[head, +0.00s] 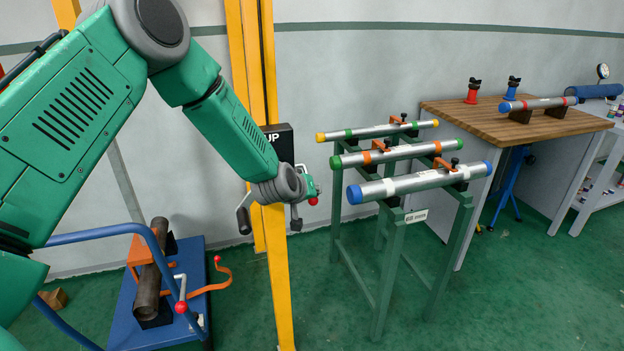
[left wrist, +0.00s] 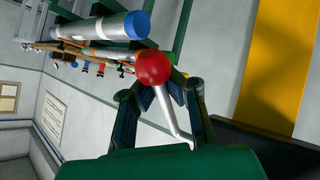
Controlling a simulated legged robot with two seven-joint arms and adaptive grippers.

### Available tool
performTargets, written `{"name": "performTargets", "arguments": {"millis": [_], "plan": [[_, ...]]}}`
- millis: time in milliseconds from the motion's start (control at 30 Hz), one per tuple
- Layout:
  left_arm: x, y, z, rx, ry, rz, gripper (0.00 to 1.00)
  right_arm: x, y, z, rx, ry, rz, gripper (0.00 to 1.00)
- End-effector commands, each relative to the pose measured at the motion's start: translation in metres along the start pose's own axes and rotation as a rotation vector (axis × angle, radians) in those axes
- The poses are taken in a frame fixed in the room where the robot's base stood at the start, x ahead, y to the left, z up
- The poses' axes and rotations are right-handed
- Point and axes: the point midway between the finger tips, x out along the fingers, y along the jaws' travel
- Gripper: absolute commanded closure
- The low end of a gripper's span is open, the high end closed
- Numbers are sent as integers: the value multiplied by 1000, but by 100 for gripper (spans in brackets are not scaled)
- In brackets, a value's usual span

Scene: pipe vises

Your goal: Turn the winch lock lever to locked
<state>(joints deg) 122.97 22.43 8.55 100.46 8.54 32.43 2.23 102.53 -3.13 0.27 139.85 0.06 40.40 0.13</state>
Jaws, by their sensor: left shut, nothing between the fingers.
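The winch lock lever is a pale bent rod with a red ball knob (head: 313,201), just beside my left gripper (head: 311,188) in the head view. In the left wrist view the red knob (left wrist: 153,67) is large and sits at the fingertips of my left gripper (left wrist: 163,80). Its rod (left wrist: 172,115) slants down across the gap between the finger linkages. My left gripper is shut and holds nothing. I cannot tell whether it touches the lever. My wrist hides most of the winch on the yellow post (head: 279,265). My right gripper is not in view.
A black sign (head: 278,141) reading "UP" is on the post. A black handle (head: 243,220) hangs left of the post. A green rack (head: 392,270) with capped pipes stands close on the right. A blue cart (head: 170,325) stands at lower left. A wooden bench (head: 455,110) is farther right.

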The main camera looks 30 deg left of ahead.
Motion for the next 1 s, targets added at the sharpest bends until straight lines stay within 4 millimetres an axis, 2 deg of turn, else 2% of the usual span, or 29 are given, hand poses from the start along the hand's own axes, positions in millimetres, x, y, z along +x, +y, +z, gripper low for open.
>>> {"name": "performTargets", "arguments": {"millis": [33,267,300,367,400,767,867,1000], "plan": [[-8,-4,8,-26,-68,-15,100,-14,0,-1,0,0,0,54],[-19,4,9,-130,-223,-15,98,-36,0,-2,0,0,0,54],[-18,3,12,-125,-220,-15,84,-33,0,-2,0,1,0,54],[-17,3,13,-124,-220,-14,63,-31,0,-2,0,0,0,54],[-17,3,13,-123,-221,-14,59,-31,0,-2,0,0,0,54],[-17,8,8,-121,-210,-8,59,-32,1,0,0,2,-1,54],[-25,8,5,-121,-208,-6,59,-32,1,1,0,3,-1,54],[-49,7,0,-123,-209,-5,59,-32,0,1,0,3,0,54]]}}
